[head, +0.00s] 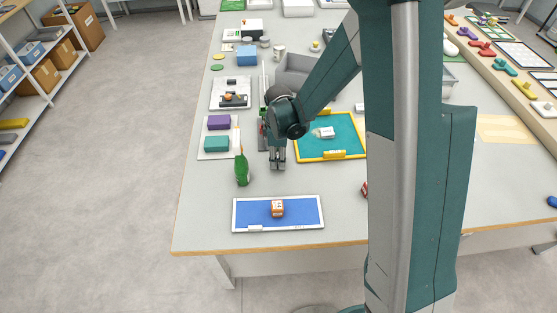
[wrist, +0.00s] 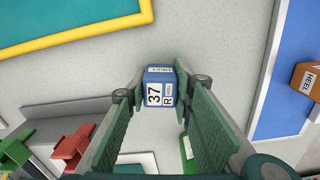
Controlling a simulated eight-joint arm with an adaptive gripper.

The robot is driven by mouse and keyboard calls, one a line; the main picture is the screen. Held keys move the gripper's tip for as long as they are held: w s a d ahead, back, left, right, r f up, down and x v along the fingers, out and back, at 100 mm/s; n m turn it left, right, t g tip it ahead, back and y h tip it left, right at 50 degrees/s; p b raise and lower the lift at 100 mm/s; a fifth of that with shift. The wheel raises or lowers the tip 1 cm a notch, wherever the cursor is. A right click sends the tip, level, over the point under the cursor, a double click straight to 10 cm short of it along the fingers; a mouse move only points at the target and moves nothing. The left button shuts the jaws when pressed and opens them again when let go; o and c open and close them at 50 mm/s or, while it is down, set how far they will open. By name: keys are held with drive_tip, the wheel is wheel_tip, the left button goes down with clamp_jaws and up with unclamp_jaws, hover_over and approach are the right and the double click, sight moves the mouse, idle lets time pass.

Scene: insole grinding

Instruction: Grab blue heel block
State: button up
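The blue heel block (wrist: 160,88) shows in the wrist view, with a white label reading 37 R. It sits between the two fingertips of my gripper (wrist: 160,80), and both green pads appear to touch its sides. In the head view my gripper (head: 277,162) points down over the grey table, between the yellow-edged teal tray and a green upright item. There the fingers look close together and the blue block cannot be made out. Whether the block is clear of the table cannot be told.
A blue mat with a white frame (head: 300,222) bears an orange heel block (head: 277,208) near the front edge. The yellow-edged teal tray (head: 347,126) lies right of my gripper. A green item (head: 242,170) and purple (head: 218,122) and teal (head: 216,143) blocks are to the left.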

drive_tip(key=shift+c, duration=1.2)
drive_tip(key=shift+r+p, duration=0.7)
drive_tip(key=shift+r, duration=4.3)
